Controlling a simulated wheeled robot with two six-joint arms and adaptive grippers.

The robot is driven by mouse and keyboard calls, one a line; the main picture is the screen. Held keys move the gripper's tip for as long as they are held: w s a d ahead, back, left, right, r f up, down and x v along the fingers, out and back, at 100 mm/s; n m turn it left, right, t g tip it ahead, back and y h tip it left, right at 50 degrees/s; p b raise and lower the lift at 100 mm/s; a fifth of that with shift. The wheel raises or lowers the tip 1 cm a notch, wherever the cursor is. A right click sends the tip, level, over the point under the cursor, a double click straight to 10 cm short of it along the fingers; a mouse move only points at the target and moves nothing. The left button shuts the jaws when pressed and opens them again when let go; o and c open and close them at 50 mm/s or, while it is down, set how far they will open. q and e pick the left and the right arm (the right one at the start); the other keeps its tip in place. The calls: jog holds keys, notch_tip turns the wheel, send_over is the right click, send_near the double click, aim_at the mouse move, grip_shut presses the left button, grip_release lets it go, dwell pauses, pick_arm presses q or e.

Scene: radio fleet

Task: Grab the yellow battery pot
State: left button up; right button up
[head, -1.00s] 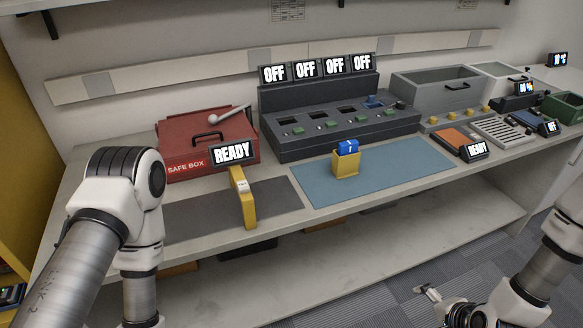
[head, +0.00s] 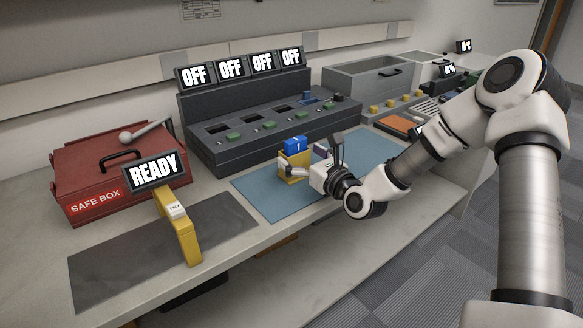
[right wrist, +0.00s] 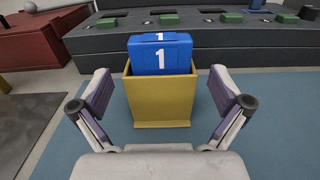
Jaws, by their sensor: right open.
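The yellow battery pot (head: 293,173) stands upright on the blue mat (head: 262,197), with a blue battery marked 1 (head: 295,146) in it. In the right wrist view the yellow pot (right wrist: 160,100) and blue battery (right wrist: 160,55) are straight ahead, centred between my fingers. My right gripper (head: 302,162) is open at the pot's near right side. In the right wrist view the right gripper (right wrist: 160,98) has one finger on each side of the pot, with gaps between fingers and pot. My left gripper is not in view.
A grey charging station (head: 255,135) with several OFF displays stands behind the mat. The red safe box (head: 110,175) is at left. A yellow tester (head: 178,228) with a READY display stands on a dark mat (head: 125,262). Grey bins (head: 350,90) are at the back right.

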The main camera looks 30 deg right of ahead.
jog(key=shift+w+a, duration=0.15)
jog(key=shift+w, duration=1)
jog(key=c, duration=1.2)
jog(key=shift+o, duration=0.2)
jog(key=shift+r, duration=0.1)
